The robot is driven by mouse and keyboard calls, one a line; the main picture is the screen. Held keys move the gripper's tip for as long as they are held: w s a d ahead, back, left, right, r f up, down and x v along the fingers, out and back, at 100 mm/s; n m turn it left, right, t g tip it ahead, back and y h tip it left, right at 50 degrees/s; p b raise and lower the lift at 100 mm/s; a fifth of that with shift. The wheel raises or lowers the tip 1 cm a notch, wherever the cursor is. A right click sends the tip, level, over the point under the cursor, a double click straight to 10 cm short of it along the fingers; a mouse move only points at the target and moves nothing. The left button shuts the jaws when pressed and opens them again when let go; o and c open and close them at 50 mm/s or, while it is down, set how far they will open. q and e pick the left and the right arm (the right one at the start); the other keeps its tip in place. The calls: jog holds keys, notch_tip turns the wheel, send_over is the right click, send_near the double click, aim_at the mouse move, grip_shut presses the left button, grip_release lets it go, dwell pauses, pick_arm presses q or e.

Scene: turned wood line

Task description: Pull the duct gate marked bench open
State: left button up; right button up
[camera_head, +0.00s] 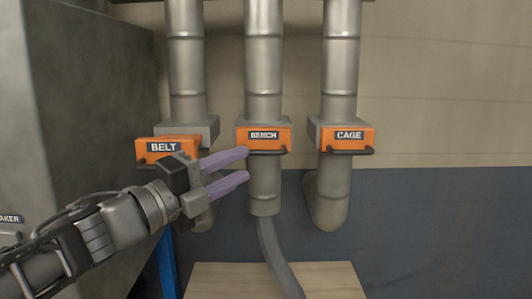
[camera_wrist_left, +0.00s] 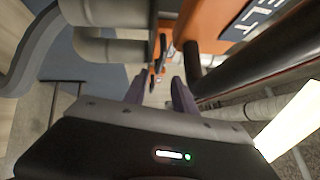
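The bench gate (camera_head: 264,138) is an orange plate with a dark bar handle (camera_head: 266,152), on the middle grey duct. Its plate sits close against its grey housing. My left gripper (camera_head: 246,165) comes in from the left, with two purple fingers apart and nothing between them. Its fingertips are just left of and below the bench handle in the head view; I cannot tell whether they touch it. In the left wrist view, the fingers (camera_wrist_left: 157,88) are also apart, pointing towards small orange and dark parts beyond. My right gripper is not in view.
The belt gate (camera_head: 165,149), left, seems to stand further out from its housing, close above my left wrist; its orange plate (camera_wrist_left: 208,22) shows in the wrist view. The cage gate (camera_head: 348,138) is right. A grey hose (camera_head: 272,250) hangs below the middle duct, by a wooden top (camera_head: 335,278).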

aim_at(263, 155)
pick_arm(q)
jog(key=shift+p+x, duration=0.45)
jog(key=shift+x, duration=3.55)
jog(key=shift+a, duration=0.1)
jog(key=shift+c, duration=0.3)
jog(key=shift+f, duration=0.1)
grip_shut()
